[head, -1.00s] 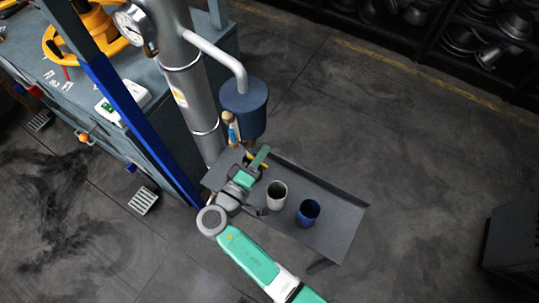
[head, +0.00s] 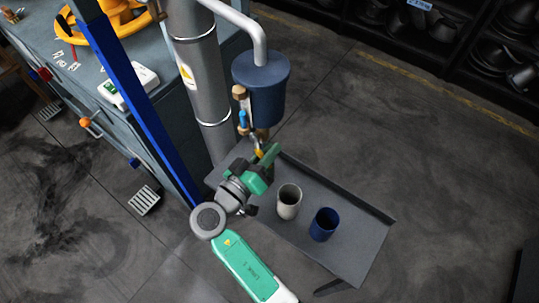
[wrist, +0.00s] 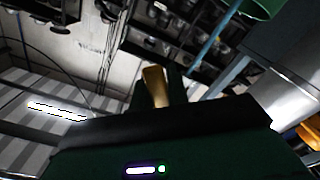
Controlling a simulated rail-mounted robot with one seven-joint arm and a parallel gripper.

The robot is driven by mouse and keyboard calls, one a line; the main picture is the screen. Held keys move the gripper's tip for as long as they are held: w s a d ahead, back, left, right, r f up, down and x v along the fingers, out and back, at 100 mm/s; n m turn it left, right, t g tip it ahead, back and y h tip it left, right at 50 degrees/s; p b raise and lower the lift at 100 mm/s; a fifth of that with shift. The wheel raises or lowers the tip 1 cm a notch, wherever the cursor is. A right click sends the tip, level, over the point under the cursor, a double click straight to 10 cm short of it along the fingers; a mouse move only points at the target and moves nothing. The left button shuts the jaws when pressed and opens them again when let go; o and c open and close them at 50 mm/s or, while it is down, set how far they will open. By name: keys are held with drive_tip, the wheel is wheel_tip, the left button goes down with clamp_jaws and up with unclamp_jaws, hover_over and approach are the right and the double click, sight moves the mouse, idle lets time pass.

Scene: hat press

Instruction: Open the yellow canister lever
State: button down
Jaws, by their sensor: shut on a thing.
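The blue-grey canister (head: 261,90) hangs from a bent silver pipe beside a tall metal column. The yellow lever (head: 260,153) is below it, at the brass fittings, and is partly hidden by my gripper. My gripper (head: 268,155) is just under the canister, with its fingers at the lever. In the wrist view the yellow lever (wrist: 155,86) stands between the two dark fingers (wrist: 157,92), which are shut on it. I cannot tell the lever's exact angle.
A small blue lever (head: 242,121) sits on brass fittings (head: 240,93) beside the canister. Below, a grey shelf (head: 355,230) holds a light grey cup (head: 289,203) and a blue cup (head: 323,226). A blue post (head: 140,100) stands left. The floor at right is clear.

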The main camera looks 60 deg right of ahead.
idle(0.5)
drive_tip(key=c, duration=1.6)
unclamp_jaws()
drive_tip(key=shift+o, duration=1.2)
drive_tip(key=shift+f, duration=0.1)
drive_tip(key=shift+a, duration=0.2)
